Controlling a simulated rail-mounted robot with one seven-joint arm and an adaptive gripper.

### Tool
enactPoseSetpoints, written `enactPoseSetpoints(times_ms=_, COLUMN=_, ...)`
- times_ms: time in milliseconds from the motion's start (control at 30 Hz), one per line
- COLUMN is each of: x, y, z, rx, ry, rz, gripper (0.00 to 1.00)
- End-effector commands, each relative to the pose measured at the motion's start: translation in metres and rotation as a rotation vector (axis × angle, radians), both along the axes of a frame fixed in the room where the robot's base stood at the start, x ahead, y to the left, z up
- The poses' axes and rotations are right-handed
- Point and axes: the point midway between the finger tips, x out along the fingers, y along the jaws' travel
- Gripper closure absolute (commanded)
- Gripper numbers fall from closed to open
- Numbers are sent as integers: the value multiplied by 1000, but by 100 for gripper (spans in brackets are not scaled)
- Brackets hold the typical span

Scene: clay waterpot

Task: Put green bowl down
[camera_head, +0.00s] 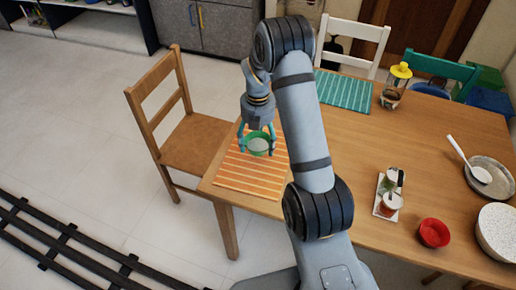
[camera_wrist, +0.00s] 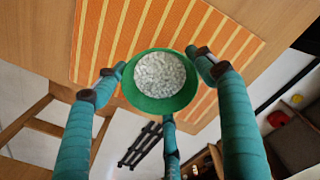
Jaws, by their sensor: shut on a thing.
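The green bowl (camera_head: 257,146) is at my gripper (camera_head: 258,136), over the orange striped placemat (camera_head: 248,182) at the left end of the table. In the wrist view the green bowl (camera_wrist: 160,103) sits between the teal fingers of my gripper (camera_wrist: 158,85), which is shut on it. The bowl holds a pale speckled content or inner base. The orange striped placemat (camera_wrist: 95,45) lies behind it in that view. I cannot tell whether the bowl touches the mat.
On the wooden table (camera_head: 360,130) are a teal placemat (camera_head: 343,91), a yellow-topped jar (camera_head: 393,88), a small tray with jars (camera_head: 388,195), a red bowl (camera_head: 433,233) and a grey pan (camera_head: 490,175). A wooden chair (camera_head: 190,140) stands at the left.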

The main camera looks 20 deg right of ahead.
Motion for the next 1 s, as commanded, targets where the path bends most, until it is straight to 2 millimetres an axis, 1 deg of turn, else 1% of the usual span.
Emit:
enactPoseSetpoints(times_ms=200, x=-1, y=0, z=-29, rx=0, ry=4, rz=-2, gripper=56)
enactPoseSetpoints(times_ms=300, x=0, y=0, z=-38, rx=0, ry=1, rz=-1, gripper=56)
enactPoseSetpoints(times_ms=567, x=0, y=0, z=-39, rx=0, ry=0, rz=-1, gripper=57)
enactPoseSetpoints(times_ms=700, x=0, y=0, z=-44, rx=0, ry=0, rz=-1, gripper=57)
enactPoseSetpoints(times_ms=733, x=0, y=0, z=-43, rx=0, ry=0, rz=-1, gripper=29)
enactPoseSetpoints(times_ms=1000, x=0, y=0, z=-42, rx=0, ry=0, rz=-1, gripper=13)
